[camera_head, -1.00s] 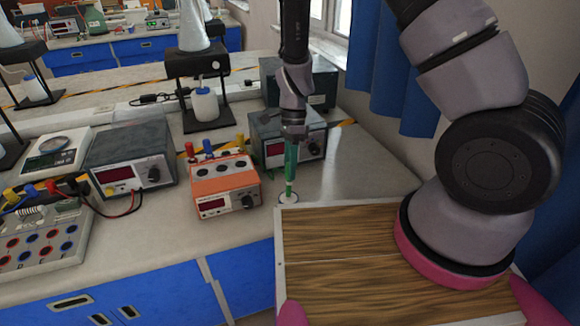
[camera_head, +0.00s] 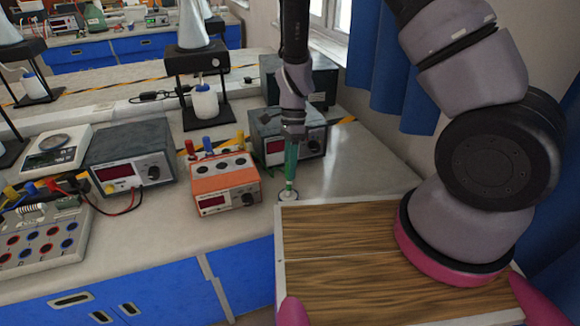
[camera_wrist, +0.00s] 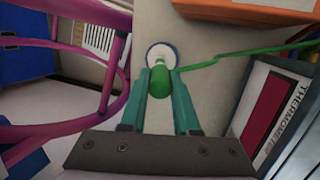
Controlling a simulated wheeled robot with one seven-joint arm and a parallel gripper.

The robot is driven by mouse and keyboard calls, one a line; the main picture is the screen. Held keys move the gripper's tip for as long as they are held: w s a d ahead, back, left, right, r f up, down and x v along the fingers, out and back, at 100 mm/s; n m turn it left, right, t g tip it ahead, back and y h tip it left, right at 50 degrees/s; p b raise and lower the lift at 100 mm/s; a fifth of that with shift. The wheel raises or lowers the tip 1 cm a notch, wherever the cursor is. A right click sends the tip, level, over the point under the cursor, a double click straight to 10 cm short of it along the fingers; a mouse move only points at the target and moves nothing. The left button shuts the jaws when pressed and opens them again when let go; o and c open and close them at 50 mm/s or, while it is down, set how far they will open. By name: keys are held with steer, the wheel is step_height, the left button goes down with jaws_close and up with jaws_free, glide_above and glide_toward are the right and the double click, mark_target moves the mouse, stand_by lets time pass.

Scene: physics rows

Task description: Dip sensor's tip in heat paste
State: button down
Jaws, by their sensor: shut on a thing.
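The sensor (camera_head: 291,155) is a green probe with a thin green cable, held upright below my gripper (camera_head: 291,140) in the head view. Its green body (camera_wrist: 160,82) sits between the green fingers of my gripper (camera_wrist: 161,78) in the wrist view, and the fingers are shut on it. The heat paste (camera_head: 288,195) is in a small, round, shallow white dish on the bench near its front edge. The dish shows as a white disc with a dark blue rim (camera_wrist: 162,47) in the wrist view. The sensor's tip is at the dish; I cannot tell whether it touches the paste.
An orange meter (camera_head: 224,184) stands just left of the dish. A grey thermometer box (camera_head: 285,135) stands behind the sensor, its label showing in the wrist view. The wood-topped surface (camera_head: 340,245) is close in front. Bare bench lies to the right.

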stand_by(0.6)
steer(key=shift+r, duration=3.45)
